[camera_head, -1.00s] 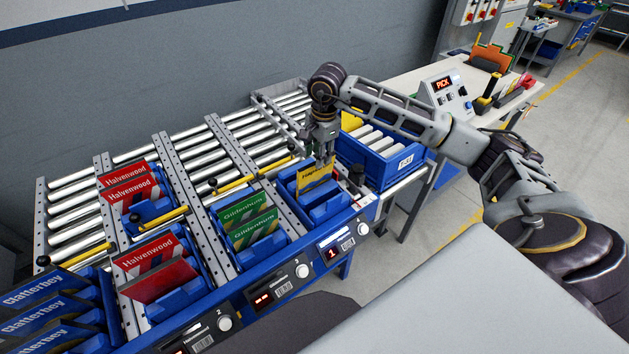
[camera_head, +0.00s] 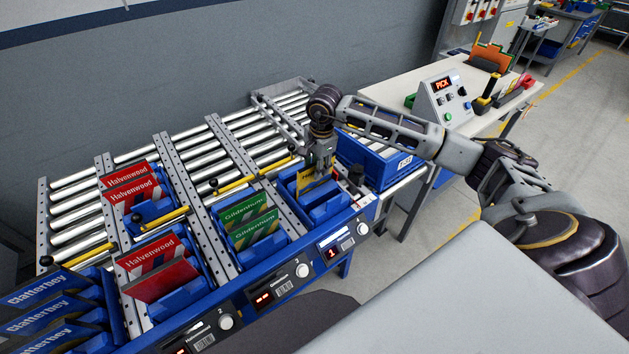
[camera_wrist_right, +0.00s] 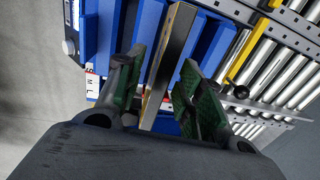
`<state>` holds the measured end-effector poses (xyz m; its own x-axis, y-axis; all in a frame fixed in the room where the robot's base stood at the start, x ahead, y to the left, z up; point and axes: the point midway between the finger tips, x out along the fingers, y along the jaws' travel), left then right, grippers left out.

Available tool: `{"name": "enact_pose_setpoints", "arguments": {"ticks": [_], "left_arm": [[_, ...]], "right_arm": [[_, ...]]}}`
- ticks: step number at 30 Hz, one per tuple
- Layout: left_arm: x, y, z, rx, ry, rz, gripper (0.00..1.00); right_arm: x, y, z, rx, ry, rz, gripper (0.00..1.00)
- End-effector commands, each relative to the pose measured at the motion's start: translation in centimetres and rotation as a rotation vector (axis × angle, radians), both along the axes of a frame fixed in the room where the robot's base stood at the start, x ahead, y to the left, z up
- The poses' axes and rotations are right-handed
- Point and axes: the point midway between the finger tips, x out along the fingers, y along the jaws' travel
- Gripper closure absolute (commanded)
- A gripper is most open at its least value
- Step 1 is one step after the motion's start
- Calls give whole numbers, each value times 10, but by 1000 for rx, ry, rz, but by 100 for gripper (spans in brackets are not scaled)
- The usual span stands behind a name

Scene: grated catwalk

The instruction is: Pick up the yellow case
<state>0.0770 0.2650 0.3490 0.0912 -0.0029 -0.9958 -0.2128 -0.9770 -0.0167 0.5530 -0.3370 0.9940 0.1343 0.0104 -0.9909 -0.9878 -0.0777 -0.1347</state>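The yellow case (camera_head: 308,186) stands upright in a blue bin at the right end of the rack in the head view, largely covered by my right gripper (camera_head: 320,168). The right wrist view shows the case edge-on (camera_wrist_right: 170,60) between the two green-padded fingers of this gripper (camera_wrist_right: 163,85). The fingers are open, one on each side of the case, with visible gaps. The case's lower part is hidden in the bin. My left gripper is not in view.
Green cases (camera_head: 252,226) and red cases (camera_head: 158,266) stand in bins to the left. A blue tote (camera_head: 372,166) is close on the right, partly behind my arm. A white table (camera_head: 420,82) holds a PICK display box (camera_head: 446,98). Rollers lie behind the bins.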

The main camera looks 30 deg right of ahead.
Motion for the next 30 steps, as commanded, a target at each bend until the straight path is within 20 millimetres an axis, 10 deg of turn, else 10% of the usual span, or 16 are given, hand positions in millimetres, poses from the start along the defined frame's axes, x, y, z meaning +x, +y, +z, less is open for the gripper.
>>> {"name": "enact_pose_setpoints", "arguments": {"ticks": [24, 30], "left_arm": [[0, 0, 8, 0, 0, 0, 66], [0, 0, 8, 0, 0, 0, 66]], "right_arm": [[3, 1, -30, 0, 0, 0, 62], [3, 1, -30, 0, 0, 0, 87]]}}
